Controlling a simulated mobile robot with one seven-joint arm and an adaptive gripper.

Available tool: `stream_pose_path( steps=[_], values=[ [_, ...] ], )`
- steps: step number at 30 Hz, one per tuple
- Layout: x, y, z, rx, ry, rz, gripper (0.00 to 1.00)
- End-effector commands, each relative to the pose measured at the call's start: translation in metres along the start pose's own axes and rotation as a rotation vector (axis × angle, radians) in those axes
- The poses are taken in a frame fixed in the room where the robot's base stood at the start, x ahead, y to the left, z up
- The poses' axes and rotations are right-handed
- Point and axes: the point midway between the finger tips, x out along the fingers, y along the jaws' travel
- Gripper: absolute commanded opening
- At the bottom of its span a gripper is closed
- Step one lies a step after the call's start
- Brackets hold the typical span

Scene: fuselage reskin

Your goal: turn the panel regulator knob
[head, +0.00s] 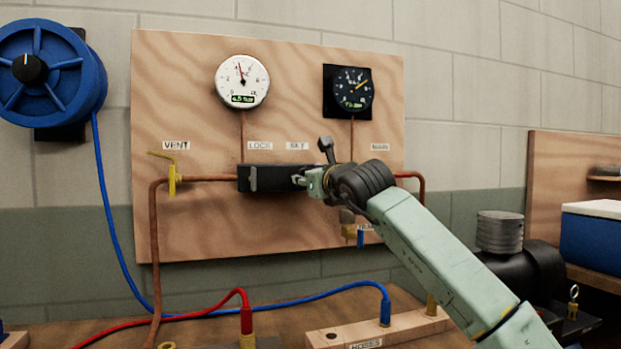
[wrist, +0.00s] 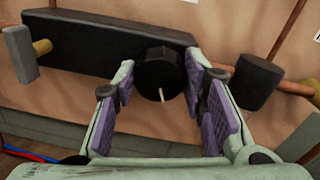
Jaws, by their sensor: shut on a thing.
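The black regulator body (head: 262,179) is fixed across the plywood panel, and its dark bar also shows at the top of the wrist view (wrist: 90,35). The round black regulator knob (wrist: 160,70) sticks out of it, with a short white pointer mark toward the lower edge. My gripper (wrist: 162,88) has its purple pads on both sides of the knob and is shut on it. In the head view my gripper (head: 309,182) is at the right part of the regulator and hides the knob.
Above are a white gauge (head: 242,82) and a black gauge (head: 348,91). A yellow vent valve (head: 172,180) is to the left on copper pipe. A dark lever end (wrist: 256,82) stands close right of my fingers. Red and blue hoses run below.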

Motion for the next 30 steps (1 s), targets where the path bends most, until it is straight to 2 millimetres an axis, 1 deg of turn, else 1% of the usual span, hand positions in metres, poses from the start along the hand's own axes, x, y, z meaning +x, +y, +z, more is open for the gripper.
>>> stream_pose_path(
  steps=[8, 14, 20, 30],
  values=[
    [-0.0001, 0.0003, 0.0002, -0.032, 0.001, 0.001, 0.11],
    [-0.0002, 0.0004, 0.0006, -0.133, 0.006, 0.001, 0.11],
    [-0.0001, 0.0006, 0.0007, -0.298, 0.014, 0.002, 0.11],
    [0.0000, 0.0018, 0.0014, -0.623, 0.031, 0.005, 0.11]
  ],
)
